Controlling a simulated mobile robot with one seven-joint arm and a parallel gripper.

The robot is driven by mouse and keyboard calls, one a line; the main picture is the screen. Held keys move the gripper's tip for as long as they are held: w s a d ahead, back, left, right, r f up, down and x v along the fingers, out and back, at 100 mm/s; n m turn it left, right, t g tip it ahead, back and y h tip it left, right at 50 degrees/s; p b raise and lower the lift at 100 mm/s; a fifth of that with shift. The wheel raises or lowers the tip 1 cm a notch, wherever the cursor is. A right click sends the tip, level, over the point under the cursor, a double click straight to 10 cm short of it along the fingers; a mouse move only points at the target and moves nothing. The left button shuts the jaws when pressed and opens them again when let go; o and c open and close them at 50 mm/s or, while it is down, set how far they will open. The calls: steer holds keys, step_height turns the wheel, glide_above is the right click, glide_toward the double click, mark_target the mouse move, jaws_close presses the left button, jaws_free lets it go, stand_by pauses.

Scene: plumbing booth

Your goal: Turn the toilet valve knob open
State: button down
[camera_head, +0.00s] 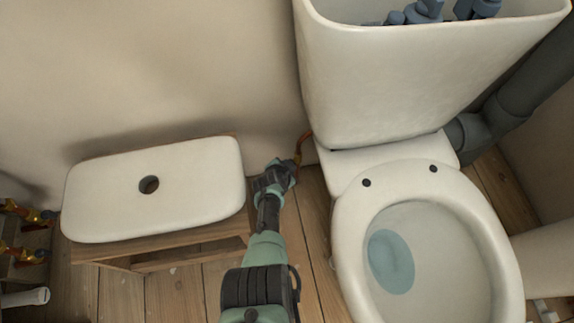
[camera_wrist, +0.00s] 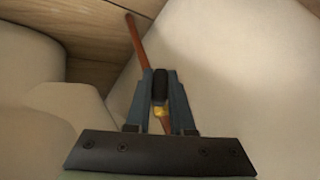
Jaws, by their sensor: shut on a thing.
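My gripper (camera_head: 283,170) reaches down into the gap between the toilet (camera_head: 345,185) and the stool, close to the wall. In the wrist view my gripper (camera_wrist: 161,78) is shut on a small dark valve knob (camera_wrist: 160,90) between its two blue-grey fingers. A bit of brass (camera_wrist: 160,112) shows just below the knob. A thin copper pipe (camera_wrist: 138,38) runs from behind the fingers toward the wooden floor. The copper pipe also shows in the head view (camera_head: 304,142) beside the tank. The knob's turn angle cannot be told, and the gripper hides the valve in the head view.
A wooden stool (camera_head: 165,255) with a white lid (camera_head: 195,190) on it stands close left of my arm. The open tank (camera_head: 390,90) rises at the right. Pipes with brass fittings (camera_head: 25,215) are at the far left. Some wooden floor (camera_head: 310,225) is bare around my arm.

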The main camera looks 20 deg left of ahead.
steer(key=c, duration=0.8)
jaws_free()
steer(key=shift+w+d+r, duration=0.2)
steer(key=shift+w+r, duration=0.1)
steer(key=shift+w, duration=0.1)
steer(key=shift+s+f, duration=0.1)
steer(key=shift+s, duration=0.1)
step_height(320, 180, up, 10)
steer(key=p, duration=0.8)
